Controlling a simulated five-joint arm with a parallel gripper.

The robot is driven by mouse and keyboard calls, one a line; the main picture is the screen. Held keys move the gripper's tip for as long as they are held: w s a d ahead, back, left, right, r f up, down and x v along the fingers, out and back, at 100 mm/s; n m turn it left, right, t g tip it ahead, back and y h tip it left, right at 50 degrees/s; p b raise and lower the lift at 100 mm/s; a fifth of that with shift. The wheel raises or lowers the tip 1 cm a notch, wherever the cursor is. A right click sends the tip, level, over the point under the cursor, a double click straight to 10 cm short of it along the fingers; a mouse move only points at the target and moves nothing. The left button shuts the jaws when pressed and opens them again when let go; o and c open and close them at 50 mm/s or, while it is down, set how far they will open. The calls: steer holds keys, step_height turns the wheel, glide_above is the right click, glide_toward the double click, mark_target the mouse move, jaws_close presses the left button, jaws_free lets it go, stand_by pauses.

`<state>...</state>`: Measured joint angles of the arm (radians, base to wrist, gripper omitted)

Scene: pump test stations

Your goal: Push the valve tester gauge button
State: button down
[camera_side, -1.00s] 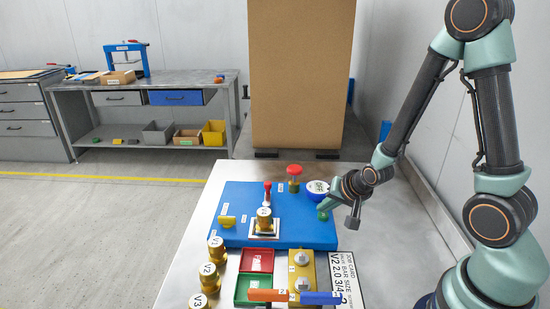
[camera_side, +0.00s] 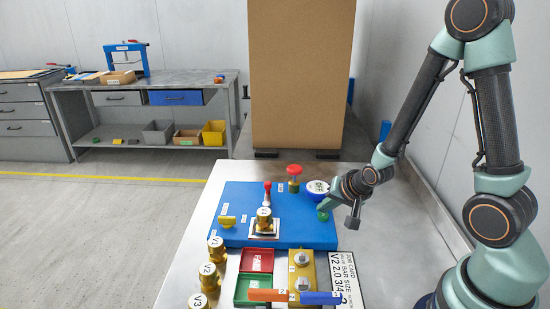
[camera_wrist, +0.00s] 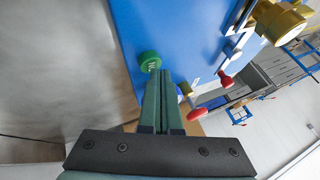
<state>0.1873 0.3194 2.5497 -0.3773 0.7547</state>
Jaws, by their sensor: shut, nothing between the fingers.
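The blue valve tester (camera_side: 285,234) lies on the metal table. A green button (camera_side: 322,216) sits at its right side, in front of a round gauge (camera_side: 317,188) with a blue rim. My gripper (camera_side: 324,206) is shut and empty, with its tips at the top of the green button. In the wrist view, the closed fingers (camera_wrist: 159,74) reach the edge of the green button (camera_wrist: 149,59), which bears white lettering too small to read. I cannot tell whether they touch it or whether it is pressed in.
A red knob (camera_side: 294,171) stands left of the gauge. A brass valve (camera_side: 264,222) sits mid-tester, near a red-handled lever (camera_side: 267,188) and a yellow knob (camera_side: 227,221). Red (camera_side: 257,260) and green (camera_side: 242,292) trays and brass valves (camera_side: 208,275) lie in front.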

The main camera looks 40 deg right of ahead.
steer(key=shift+f, duration=0.2)
stand_by(0.4)
steer(key=shift+f, duration=0.25)
stand_by(0.3)
steer(key=shift+r, duration=0.4)
